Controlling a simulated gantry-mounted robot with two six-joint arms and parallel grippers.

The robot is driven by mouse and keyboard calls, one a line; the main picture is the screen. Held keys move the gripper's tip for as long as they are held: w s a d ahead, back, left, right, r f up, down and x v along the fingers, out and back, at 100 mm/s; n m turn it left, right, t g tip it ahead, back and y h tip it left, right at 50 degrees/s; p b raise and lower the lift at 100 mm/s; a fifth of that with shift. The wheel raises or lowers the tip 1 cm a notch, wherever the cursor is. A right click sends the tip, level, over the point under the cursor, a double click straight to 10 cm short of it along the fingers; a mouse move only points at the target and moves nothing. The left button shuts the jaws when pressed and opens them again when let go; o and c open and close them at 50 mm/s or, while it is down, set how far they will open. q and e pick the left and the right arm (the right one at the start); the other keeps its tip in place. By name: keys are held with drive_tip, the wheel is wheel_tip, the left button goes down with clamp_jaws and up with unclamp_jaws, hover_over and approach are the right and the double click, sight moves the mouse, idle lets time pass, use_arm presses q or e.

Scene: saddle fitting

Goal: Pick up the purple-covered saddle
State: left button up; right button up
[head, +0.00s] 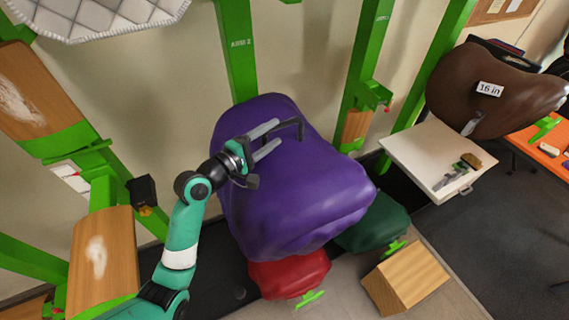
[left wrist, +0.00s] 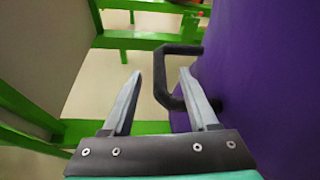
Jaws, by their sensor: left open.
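The purple-covered saddle (head: 295,195) sits in the middle of the head view, and its purple side (left wrist: 260,70) fills the right of the left wrist view. A dark bracket-shaped handle (head: 299,124) stands out from its upper part. It also shows in the left wrist view (left wrist: 160,78). My left gripper (head: 278,132) is open over the saddle's upper part, its fingers pointing at the handle. In the wrist view (left wrist: 160,72) the handle's outer bar lies between the fingertips. I cannot tell whether the fingers touch it. My right gripper is not in view.
Green rack posts (head: 236,50) stand behind the saddle. A red covered saddle (head: 290,274) and a dark green one (head: 375,222) sit below it. A wooden block (head: 405,278) is at lower right. A white shelf (head: 425,150) and a brown saddle (head: 485,85) are at right.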

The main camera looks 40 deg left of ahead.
sight(277, 127)
use_arm(q)
drive_tip(key=shift+w+a+f, duration=0.1)
drive_tip(key=shift+w+a, duration=0.15)
drive_tip(key=shift+w, duration=1.05)
drive_tip(key=shift+w+a+f, duration=0.1)
drive_tip(key=shift+w+a, duration=0.1)
drive_tip(key=shift+w, duration=1.1)
drive_tip(key=shift+c, duration=0.3)
clamp_jaws()
drive_tip(key=shift+r, duration=0.25)
